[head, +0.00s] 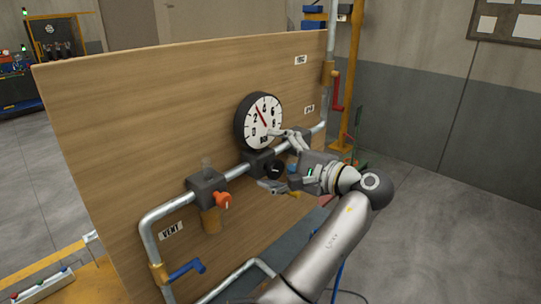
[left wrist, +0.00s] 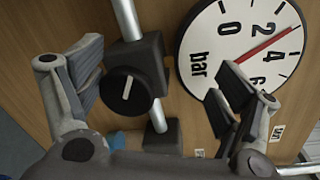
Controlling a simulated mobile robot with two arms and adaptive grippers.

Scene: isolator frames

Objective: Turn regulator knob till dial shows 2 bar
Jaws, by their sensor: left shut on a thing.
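The regulator knob (head: 274,170) is black and round with a white mark, and sits on a dark body on the pipe. The knob shows larger in the left wrist view (left wrist: 129,90). Its white dial (head: 262,121) is above it, and in the left wrist view the red needle of the dial (left wrist: 225,45) points between 2 and 4. My left gripper (head: 279,160) is at the knob, its fingers on either side; in the left wrist view the gripper (left wrist: 160,90) looks wide, and finger contact is hard to see. My right gripper is out of view.
A wooden panel (head: 130,110) carries the pipes. An orange knob (head: 222,201) on a valve is left of the regulator. A blue handle (head: 186,270) is at the lower left and a red handle (head: 337,92) at the upper right. Floor is open on the right.

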